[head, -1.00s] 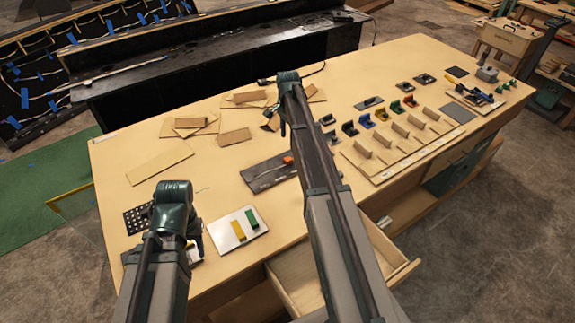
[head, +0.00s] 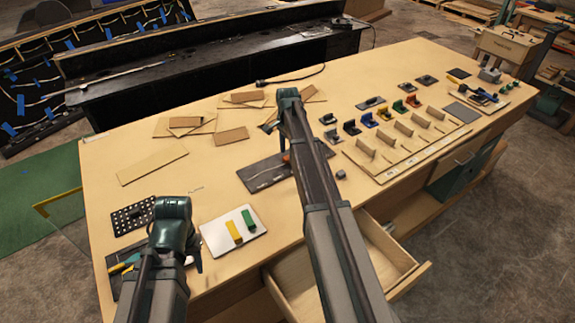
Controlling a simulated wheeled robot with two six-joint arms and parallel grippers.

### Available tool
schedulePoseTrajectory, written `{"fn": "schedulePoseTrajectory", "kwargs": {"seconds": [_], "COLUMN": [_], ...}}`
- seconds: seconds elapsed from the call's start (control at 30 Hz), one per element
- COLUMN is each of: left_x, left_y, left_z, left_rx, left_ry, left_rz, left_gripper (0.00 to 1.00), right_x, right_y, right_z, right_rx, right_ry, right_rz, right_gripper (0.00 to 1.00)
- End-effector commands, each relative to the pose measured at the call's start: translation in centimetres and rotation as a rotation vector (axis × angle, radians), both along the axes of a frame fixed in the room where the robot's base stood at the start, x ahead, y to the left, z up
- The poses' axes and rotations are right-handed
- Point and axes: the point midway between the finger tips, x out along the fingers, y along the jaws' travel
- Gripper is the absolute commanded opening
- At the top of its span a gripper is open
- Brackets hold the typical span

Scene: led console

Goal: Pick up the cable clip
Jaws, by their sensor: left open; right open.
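I cannot tell which is the cable clip. A small grey piece (head: 341,174) lies alone on the table, right of my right forearm. My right gripper (head: 282,138) is over the middle of the table, left of the row, its fingers mostly hidden by the arm. My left gripper (head: 197,257) is at the near left, beside the white plate. Both are open; I see nothing held.
The wooden table (head: 230,175) carries cardboard pieces (head: 152,165), a dark mat (head: 262,172), a white plate (head: 211,236) with yellow and green blocks, and a perforated black plate (head: 130,216). A divided wooden rack (head: 425,143) stands right. An open drawer (head: 375,262) juts out in front.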

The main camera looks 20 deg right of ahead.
Motion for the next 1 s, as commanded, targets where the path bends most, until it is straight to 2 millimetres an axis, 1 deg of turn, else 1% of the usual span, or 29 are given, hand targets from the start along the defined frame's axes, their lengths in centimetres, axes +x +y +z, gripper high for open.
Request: {"fn": "schedulePoseTrajectory", "kwargs": {"seconds": [0.03,0.1,0.2,0.4,0.47,0.5,0.77,0.8,1.0], "left_x": [0.0,0.0,0.01,0.0,0.0,0.0,0.0,0.0,0.0], "left_y": [0.0,0.01,0.0,0.01,0.01,0.01,0.01,0.01,0.01], "left_z": [-1.35,-1.94,-2.16,-1.95,-1.94,-1.94,-1.95,-1.95,-1.95], "left_rx": [0.0,0.0,0.0,0.0,0.0,0.0,0.0,0.0,0.0], "left_ry": [0.0,0.0,0.0,0.0,0.0,0.0,0.0,0.0,0.0], "left_rz": [0.0,0.001,0.001,0.001,0.001,0.001,0.001,0.001,0.001], "left_gripper": [0.45,0.45,0.45,0.45,0.45,0.45,0.45,0.45,0.45], "right_x": [0.01,0.01,0.01,0.01,0.01,0.01,0.01,0.01,0.02], "right_y": [-0.01,-0.01,-0.01,-0.01,-0.01,-0.01,-0.01,-0.01,-0.01], "right_z": [-1.35,-1.94,-2.16,-1.95,-1.95,-1.94,-1.95,-1.95,-1.95], "right_rx": [0.0,0.0,0.0,0.0,0.0,0.0,0.0,0.0,0.0], "right_ry": [0.0,0.0,0.0,0.0,0.0,0.0,0.0,0.0,0.0], "right_rz": [0.0,0.0,0.0,0.0,0.0,0.0,0.0,0.0,0.0], "right_gripper": [0.65,0.65,0.65,0.65,0.56,0.49,0.02,0.0,0.0]}}
